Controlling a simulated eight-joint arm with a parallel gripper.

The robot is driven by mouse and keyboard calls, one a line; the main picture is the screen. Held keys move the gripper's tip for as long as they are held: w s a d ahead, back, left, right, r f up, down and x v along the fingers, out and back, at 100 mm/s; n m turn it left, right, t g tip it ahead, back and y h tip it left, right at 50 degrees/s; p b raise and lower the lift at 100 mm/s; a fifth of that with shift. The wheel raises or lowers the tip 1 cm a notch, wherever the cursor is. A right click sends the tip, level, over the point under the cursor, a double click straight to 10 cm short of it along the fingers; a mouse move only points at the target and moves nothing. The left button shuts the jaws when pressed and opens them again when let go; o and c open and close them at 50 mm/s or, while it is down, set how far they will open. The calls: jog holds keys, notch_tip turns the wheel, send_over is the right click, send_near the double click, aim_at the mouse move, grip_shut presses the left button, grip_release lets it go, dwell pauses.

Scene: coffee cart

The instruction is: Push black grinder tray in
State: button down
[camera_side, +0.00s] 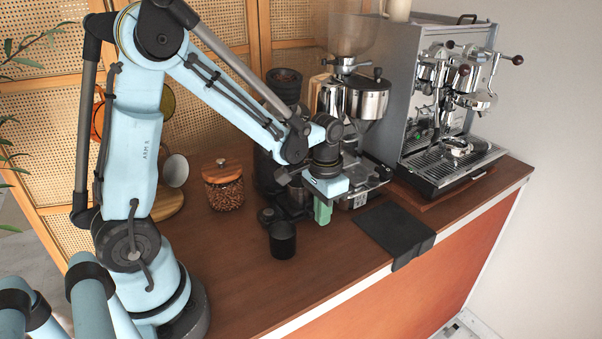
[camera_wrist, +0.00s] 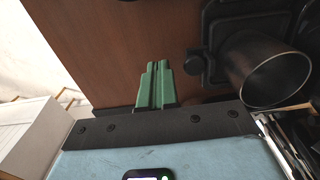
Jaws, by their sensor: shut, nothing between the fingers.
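The coffee grinder (camera_side: 340,88), with a clear hopper and silver body, stands behind my gripper. A dark tray-like part (camera_side: 377,176) shows at its base, right of my wrist; my wrist partly hides the base, and I cannot tell how far the tray sticks out. My gripper (camera_side: 322,213) has green fingers pointing down, close above the counter in front of the grinder. In the wrist view the fingers (camera_wrist: 158,68) are together with nothing between them, over brown wood. I cannot make out the tray for certain in the wrist view.
A black cup (camera_side: 282,241) stands left of my gripper; a dark cup also shows in the wrist view (camera_wrist: 262,72). A black mat (camera_side: 397,232) hangs over the counter's front edge. A bean jar (camera_side: 223,187) stands left and the espresso machine (camera_side: 455,100) right.

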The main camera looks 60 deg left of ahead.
notch_tip(320, 180, up, 7)
dwell(0.9)
jog(key=s+d+r+t, duration=0.4)
jog(key=s+t, duration=0.2)
jog(key=t, duration=0.1)
jog(key=shift+s, duration=0.3)
dwell(0.4)
dwell(0.9)
